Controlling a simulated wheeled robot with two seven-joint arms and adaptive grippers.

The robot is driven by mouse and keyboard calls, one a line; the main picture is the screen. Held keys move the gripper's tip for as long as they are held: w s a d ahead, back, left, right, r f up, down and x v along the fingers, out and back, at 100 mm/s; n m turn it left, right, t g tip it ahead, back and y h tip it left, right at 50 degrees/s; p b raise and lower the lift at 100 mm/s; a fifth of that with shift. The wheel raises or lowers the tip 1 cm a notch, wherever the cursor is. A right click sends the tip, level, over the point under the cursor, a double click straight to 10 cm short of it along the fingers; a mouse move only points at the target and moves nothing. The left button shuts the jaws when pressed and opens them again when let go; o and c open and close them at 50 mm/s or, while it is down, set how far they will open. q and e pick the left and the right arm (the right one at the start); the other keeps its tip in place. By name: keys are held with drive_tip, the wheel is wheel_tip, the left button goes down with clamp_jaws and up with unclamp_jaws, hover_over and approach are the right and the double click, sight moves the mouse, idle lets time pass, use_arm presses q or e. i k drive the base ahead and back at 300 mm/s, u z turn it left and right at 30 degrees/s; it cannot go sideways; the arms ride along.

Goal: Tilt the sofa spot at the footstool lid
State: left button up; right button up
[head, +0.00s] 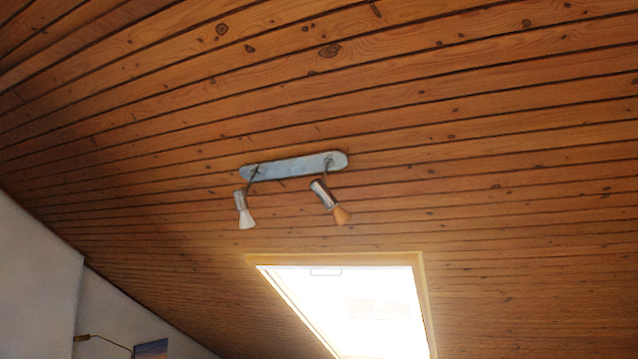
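A spotlight bar (293,166) with a pale blue-grey plate is fixed to the sloped wooden ceiling, near the middle of the head view. Two spots hang from it on short arms. The left spot (243,210) has a silver body and a white bulb end, and points down. The right spot (329,201) has a silver body and an orange-tan end, and points down and to the right. I cannot tell which one is the sofa spot. The footstool and its lid are not in view. Neither of my grippers is in view.
A bright skylight (355,305) with a wooden frame is below the spots. A pale wall (35,285) is at the lower left. A small lamp-like arm (100,341) and a dark blue item (151,348) show at the bottom left. The space around the spots looks clear.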

sight(326, 197)
drive_tip(key=z, duration=0.2)
drive_tip(key=k, duration=0.3)
drive_tip(key=u, duration=0.85)
drive_tip(key=i, duration=1.6)
drive_tip(key=z, duration=0.7)
